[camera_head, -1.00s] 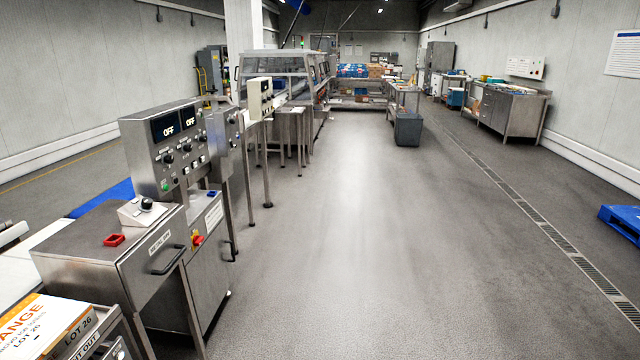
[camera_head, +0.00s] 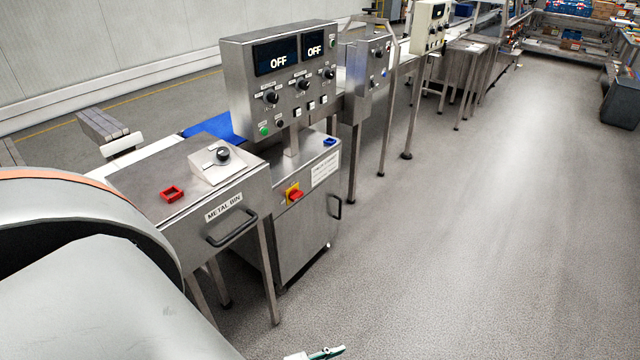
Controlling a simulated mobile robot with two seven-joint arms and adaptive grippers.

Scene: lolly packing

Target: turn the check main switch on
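A red rotary switch on a yellow plate (camera_head: 293,193) sits on the front of a steel cabinet (camera_head: 308,225). Above the cabinet stands a control panel (camera_head: 237,80) with two dark displays (camera_head: 276,57), both reading OFF, and several knobs and buttons. The switch handle's exact angle is too small to tell. My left arm fills the lower left. A small white and green tip (camera_head: 318,354) shows at the bottom edge, perhaps part of a gripper; its opening is cut off. It is well below the switch and apart from it. My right gripper is not in view.
More machines stand behind. The floor (camera_head: 430,230) to the right is clear.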

